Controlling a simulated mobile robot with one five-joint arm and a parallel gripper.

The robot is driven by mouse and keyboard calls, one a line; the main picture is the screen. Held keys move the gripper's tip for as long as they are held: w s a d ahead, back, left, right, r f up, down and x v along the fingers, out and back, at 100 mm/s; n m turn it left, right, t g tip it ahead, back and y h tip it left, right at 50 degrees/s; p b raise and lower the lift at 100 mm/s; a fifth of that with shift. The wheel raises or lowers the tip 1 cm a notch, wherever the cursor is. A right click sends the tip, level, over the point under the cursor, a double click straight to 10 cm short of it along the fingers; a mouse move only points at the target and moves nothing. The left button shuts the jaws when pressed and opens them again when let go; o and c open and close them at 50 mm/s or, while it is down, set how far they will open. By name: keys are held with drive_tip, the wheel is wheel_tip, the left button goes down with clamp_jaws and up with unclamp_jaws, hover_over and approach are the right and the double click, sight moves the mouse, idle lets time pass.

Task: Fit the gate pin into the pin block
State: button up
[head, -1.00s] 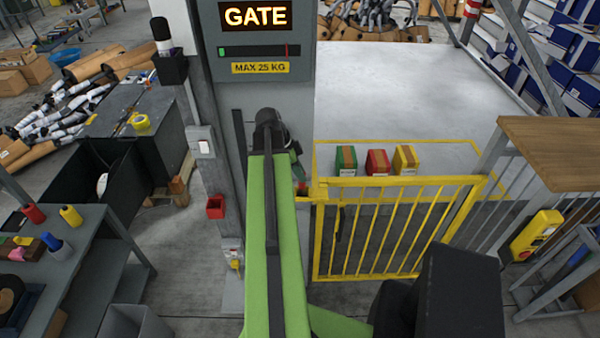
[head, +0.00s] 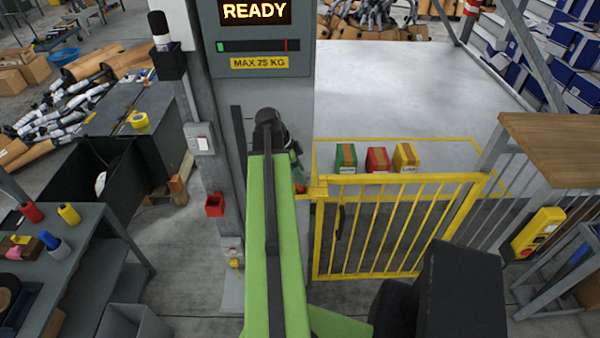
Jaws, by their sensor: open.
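The yellow gate (head: 398,226) stands closed across the front of the platform. At its upper left corner a small yellow block (head: 317,189) sits by the post, which looks like the pin block. A small red piece (head: 300,188) shows at the block's left, perhaps the gate pin's head; its lower part is hidden and I cannot tell how deep it sits. My gripper (head: 298,168) is open, just above the red piece and apart from it, mostly hidden behind my green arm.
A grey control panel (head: 254,62) reads READY. Green (head: 346,160), red (head: 377,161) and yellow (head: 405,157) boxes stand on the platform behind the gate. A red holder (head: 215,205) hangs on the left post. A wooden-topped bench (head: 556,150) is at right.

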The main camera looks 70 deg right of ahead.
drive_tip(key=p+v, duration=1.6)
drive_tip(key=v, duration=0.1)
drive_tip(key=shift+w+r, duration=0.15)
drive_tip(key=shift+w, duration=0.05)
drive_tip(key=w+a+f+n+t+b, duration=0.1)
drive_tip(key=w+a+f+n+b, duration=0.6)
drive_tip(key=w+a, duration=0.3)
drive_tip(key=w+a+f+n+t+b, duration=0.1)
drive_tip(key=w+a+f+n+b, duration=0.55)
drive_tip(key=w+a, duration=0.4)
drive_tip(key=w+a+f+n+b, duration=0.2)
drive_tip(key=a+f+n+b, duration=0.2)
drive_tip(key=a, duration=0.7)
drive_tip(key=w+a+f+n+t+y+b, duration=0.1)
drive_tip(key=w+a+f+n+b, duration=0.2)
drive_tip(key=a+n, duration=0.4)
drive_tip(key=w+a+f+n+y+b, duration=0.1)
drive_tip(key=w+a+f+n+b, duration=0.2)
drive_tip(key=a, duration=1.2)
wheel_tip(320, 180, down, 4)
drive_tip(key=n+b, duration=0.1)
drive_tip(key=n, duration=0.1)
drive_tip(key=shift+a+r+n+t+b, duration=0.2)
drive_tip(key=shift+n+t+b, duration=0.15)
drive_tip(key=shift+t+b, duration=0.05)
